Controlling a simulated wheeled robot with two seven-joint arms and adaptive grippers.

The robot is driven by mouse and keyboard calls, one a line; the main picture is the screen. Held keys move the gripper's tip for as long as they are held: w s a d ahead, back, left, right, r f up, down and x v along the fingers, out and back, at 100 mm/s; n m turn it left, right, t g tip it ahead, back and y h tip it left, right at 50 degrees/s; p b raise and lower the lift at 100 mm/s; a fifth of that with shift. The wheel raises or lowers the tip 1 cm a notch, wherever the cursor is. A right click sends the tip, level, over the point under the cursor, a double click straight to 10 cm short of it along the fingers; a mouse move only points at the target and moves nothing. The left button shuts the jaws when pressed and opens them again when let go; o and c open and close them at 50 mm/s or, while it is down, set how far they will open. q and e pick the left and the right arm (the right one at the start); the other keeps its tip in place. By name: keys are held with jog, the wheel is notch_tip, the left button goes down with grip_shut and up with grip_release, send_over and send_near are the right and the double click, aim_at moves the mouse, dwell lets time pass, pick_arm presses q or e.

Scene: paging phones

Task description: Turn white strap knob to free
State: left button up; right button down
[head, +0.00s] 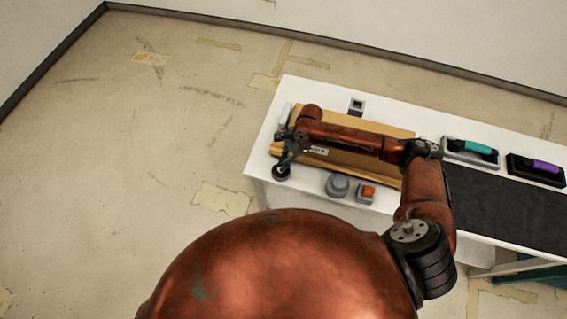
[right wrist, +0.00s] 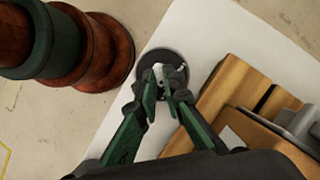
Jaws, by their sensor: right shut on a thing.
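The white strap knob (right wrist: 158,69) shows in the right wrist view as a small pale piece on a dark round base (right wrist: 148,63). In the head view the dark base (head: 281,174) sits near the left end of the white table, and the white knob cannot be made out there. My right gripper (head: 287,161) is over this base. In the right wrist view the green fingers of my right gripper (right wrist: 164,84) are closed on the knob from both sides and partly hide it. The knob's markings and angle cannot be read. My left gripper is not in view.
A wooden board or case (head: 350,160) with a label lies beside the knob, partly under my right arm. A grey round piece (head: 337,185) and an orange button (head: 367,191) stand in front. Phones with teal (head: 477,147) and purple (head: 546,166) handsets are at the right.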

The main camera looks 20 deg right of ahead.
jog(key=shift+w+a+r+n+g+p, duration=0.15)
jog(key=shift+n+p, duration=0.3)
jog(key=shift+p, duration=0.95)
jog(key=shift+s+d+n+g+p, duration=0.15)
jog(key=shift+n+p, duration=0.35)
jog(key=shift+p, duration=0.9)
jog(key=shift+w+a+r+n+g+p, duration=0.15)
jog(key=shift+n+p, duration=0.3)
jog(key=shift+p, duration=0.95)
jog(key=shift+f+n+g+h+p, duration=0.15)
jog(key=shift+n+g+h+p, duration=0.2)
jog(key=shift+n+p, duration=0.25)
jog(key=shift+w+a+f+n, duration=0.1)
jog(key=shift+n, duration=0.7)
jog(key=n+h, duration=0.1)
jog(key=n, duration=0.1)
jog(key=n+g, duration=0.1)
jog(key=n, duration=0.1)
jog(key=shift+w+a+n+g+h, duration=0.1)
jog(key=shift+a+n+g+h, duration=0.05)
jog(key=shift+n+g+h, duration=0.2)
jog(key=n+h, duration=0.1)
jog(key=n, duration=0.2)
jog(key=shift+a+n, duration=0.15)
jog(key=shift+n, duration=0.1)
jog(key=shift+a+n+h, duration=0.1)
jog(key=shift+n+h, duration=0.8)
jog(key=shift+n, duration=1)
